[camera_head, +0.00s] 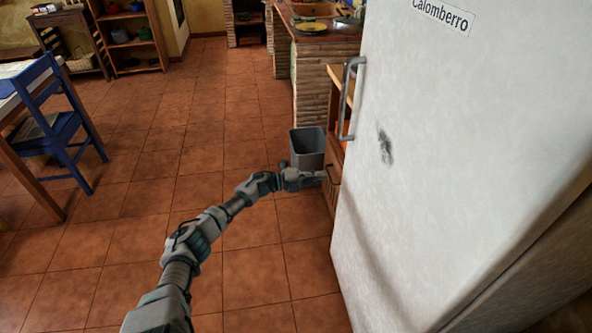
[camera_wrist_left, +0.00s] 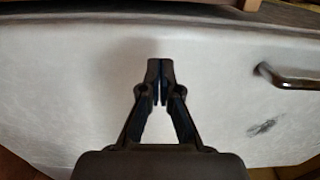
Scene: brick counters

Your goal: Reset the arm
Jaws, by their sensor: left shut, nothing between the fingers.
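My left arm (camera_head: 200,235) reaches forward from the bottom of the head view. Its gripper (camera_head: 316,178) is near the left edge of the white fridge (camera_head: 470,130), low, in front of a wooden drawer unit. In the left wrist view the gripper (camera_wrist_left: 160,72) is shut with its two fingertips together and nothing between them. The white fridge surface (camera_wrist_left: 60,90) fills the background there; I cannot tell the gap between it and the fingertips. My right gripper is not in view.
The fridge, with a grey handle (camera_head: 347,98), blocks the right side. A grey bin (camera_head: 307,148) stands just beyond my left gripper. A blue chair (camera_head: 58,130) and a table stand at the left. The tiled floor (camera_head: 170,130) between is clear.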

